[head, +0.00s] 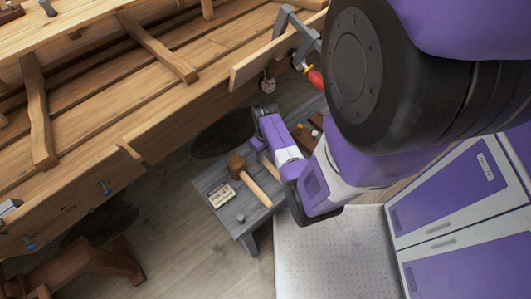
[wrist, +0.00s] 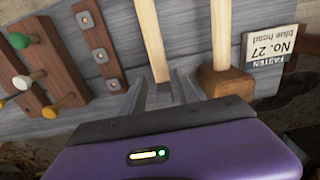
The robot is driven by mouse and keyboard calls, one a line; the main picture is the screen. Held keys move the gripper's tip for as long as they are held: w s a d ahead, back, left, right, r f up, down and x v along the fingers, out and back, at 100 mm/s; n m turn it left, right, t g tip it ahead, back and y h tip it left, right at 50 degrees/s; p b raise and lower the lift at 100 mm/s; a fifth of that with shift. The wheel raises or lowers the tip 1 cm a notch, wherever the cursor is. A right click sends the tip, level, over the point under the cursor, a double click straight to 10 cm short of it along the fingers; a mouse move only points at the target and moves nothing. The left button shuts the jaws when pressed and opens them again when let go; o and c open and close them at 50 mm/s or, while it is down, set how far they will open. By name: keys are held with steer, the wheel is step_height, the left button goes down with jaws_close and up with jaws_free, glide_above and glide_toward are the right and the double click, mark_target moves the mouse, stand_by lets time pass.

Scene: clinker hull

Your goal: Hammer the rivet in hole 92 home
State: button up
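A wooden mallet (head: 236,163) lies on a grey bench (head: 208,184), its handle pointing to the lower right. In the wrist view the mallet (wrist: 226,85) lies right of my gripper (wrist: 163,93), whose two grey fingers are apart. A second pale wooden handle (wrist: 152,35) lies beyond the fingertips; its lower end is close to them, and I cannot tell whether it is between them. Rivets with green, white and yellow heads (wrist: 38,77) sit in a brown rack at left. Hole 92 cannot be made out.
A card (wrist: 268,46) reads "FASTEN No. 27 blue head". A small grey cylinder (head: 240,218) stands near the bench edge. A purple cabinet (head: 455,190) is at right. Open floor (head: 180,235) lies left of the bench.

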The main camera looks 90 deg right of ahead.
mark_target(265, 160)
steer(key=shift+f+b, duration=2.05)
steer(key=shift+f, duration=0.95)
steer(key=shift+c, duration=0.3)
jaws_close()
steer(key=shift+r+p, duration=0.8)
steer(key=shift+p, duration=0.05)
step_height(265, 160, up, 8)
steer(key=p, duration=0.8)
steer(key=shift+f, duration=0.1)
